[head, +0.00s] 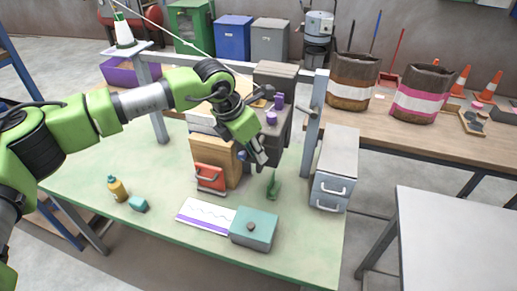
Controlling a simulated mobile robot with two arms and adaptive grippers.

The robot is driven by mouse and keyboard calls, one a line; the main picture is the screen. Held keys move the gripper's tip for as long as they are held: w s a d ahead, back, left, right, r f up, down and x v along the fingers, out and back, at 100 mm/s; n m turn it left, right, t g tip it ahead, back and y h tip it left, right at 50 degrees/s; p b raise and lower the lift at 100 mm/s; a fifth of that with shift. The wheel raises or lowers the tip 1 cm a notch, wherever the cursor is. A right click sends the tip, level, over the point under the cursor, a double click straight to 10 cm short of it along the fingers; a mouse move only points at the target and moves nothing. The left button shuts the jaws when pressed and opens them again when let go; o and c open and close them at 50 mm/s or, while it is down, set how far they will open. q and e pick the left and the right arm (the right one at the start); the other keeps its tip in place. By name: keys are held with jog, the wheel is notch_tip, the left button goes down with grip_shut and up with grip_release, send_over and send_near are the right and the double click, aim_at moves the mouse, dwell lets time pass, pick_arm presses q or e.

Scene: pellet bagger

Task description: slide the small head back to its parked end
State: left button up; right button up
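A grey gantry (314,125) stands over the green bench. A dark grey head unit (276,72) with purple knobs (279,101) sits at its crossbeam, nearer the right post. I take this unit for the small head, but my arm covers part of it and the rail. My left arm reaches in from the left. My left gripper (260,160) points down in front of the unit's lower part, beside an orange-brown box (216,155). I cannot tell whether it touches the unit, and its finger gap is too small to read. My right gripper is out of view.
On the green bench (165,185) are a teal box (254,229), a printed sheet (205,216), a yellow bottle (117,188) and a small green item (273,187). A grey drawer cabinet (335,168) stands right of the gantry. Two bags (421,92) stand on the back table.

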pick_arm(q)
jog(key=shift+x, duration=1.1)
grip_shut()
